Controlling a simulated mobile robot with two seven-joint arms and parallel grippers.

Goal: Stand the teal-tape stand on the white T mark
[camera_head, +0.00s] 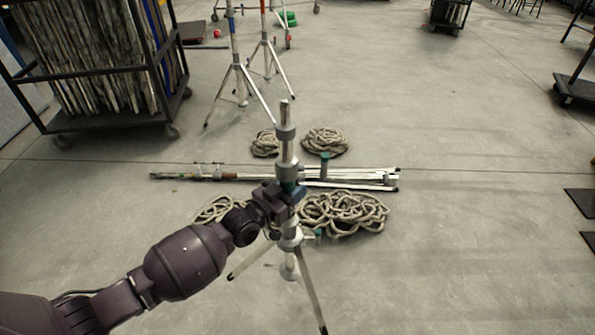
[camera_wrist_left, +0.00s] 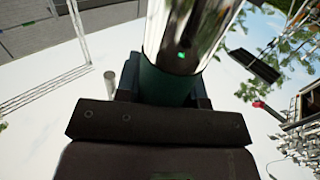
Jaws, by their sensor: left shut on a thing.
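The teal-tape stand (camera_head: 286,147) is a silver pole with spread tripod legs, roughly upright in the middle of the head view. My left gripper (camera_head: 283,199) is shut around its pole at the teal band. In the left wrist view the shiny pole (camera_wrist_left: 190,38) and its teal band (camera_wrist_left: 163,84) sit between the jaws of my left gripper (camera_wrist_left: 160,98). I cannot tell whether the stand's feet touch the floor. I do not see a white T mark on the visible floor. My right gripper is out of view.
A folded stand (camera_head: 345,183) lies across the floor behind, among several rope coils (camera_head: 345,214). Two upright stands, blue-taped (camera_head: 237,70) and red-taped (camera_head: 265,45), stand farther back. A loaded cart (camera_head: 100,118) is at left. The floor at right (camera_head: 470,180) is mostly clear.

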